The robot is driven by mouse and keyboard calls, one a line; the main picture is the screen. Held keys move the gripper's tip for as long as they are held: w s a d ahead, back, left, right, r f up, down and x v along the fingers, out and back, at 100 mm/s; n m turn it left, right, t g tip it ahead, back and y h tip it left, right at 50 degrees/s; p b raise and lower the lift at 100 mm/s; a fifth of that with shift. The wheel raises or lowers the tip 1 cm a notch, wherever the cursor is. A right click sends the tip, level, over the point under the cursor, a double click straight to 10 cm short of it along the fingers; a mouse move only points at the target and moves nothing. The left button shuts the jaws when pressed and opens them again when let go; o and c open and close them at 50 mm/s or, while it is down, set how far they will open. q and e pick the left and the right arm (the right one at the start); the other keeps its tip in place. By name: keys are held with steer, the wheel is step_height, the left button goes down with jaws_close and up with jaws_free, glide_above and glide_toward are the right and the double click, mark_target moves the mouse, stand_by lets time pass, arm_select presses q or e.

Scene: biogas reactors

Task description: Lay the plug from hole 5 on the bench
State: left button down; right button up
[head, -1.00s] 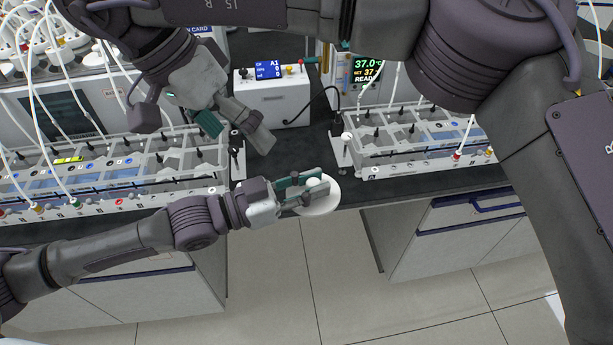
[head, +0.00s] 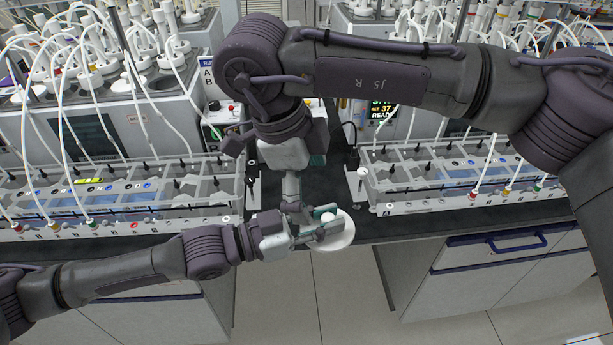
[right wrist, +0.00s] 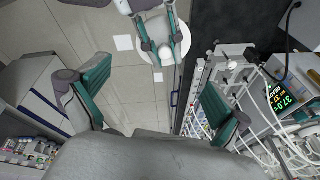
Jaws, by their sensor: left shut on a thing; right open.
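A white round plug (head: 345,239) with a wide disc and a knob is held in my left gripper (head: 322,228), which is shut on the knob. It is at the bench's front edge, and the disc reaches out over the floor in the picture. The dark bench (head: 430,222) has a bare strip between the racks. My right gripper (head: 294,206) is close behind the left one, partly hidden by its own arm. In the right wrist view its green-padded fingers (right wrist: 155,97) are wide apart and empty, with the plug (right wrist: 165,57) beyond them. I cannot make out hole 5.
A clear rack (head: 110,225) stands on the left and another (head: 470,200) on the right. Reactors with white tubes (head: 150,75) stand behind. A control box with a display (head: 383,112) is partly covered by my right arm.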

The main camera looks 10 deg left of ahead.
mark_target(325, 221)
steer(key=x, duration=1)
steer(key=shift+d+f, duration=0.1)
steer(key=shift+f, duration=0.1)
steer(key=shift+c, duration=0.3)
steer(key=c, duration=1)
steer(key=o, duration=1.1)
steer(key=shift+c, duration=0.2)
steer(key=v, duration=1.2)
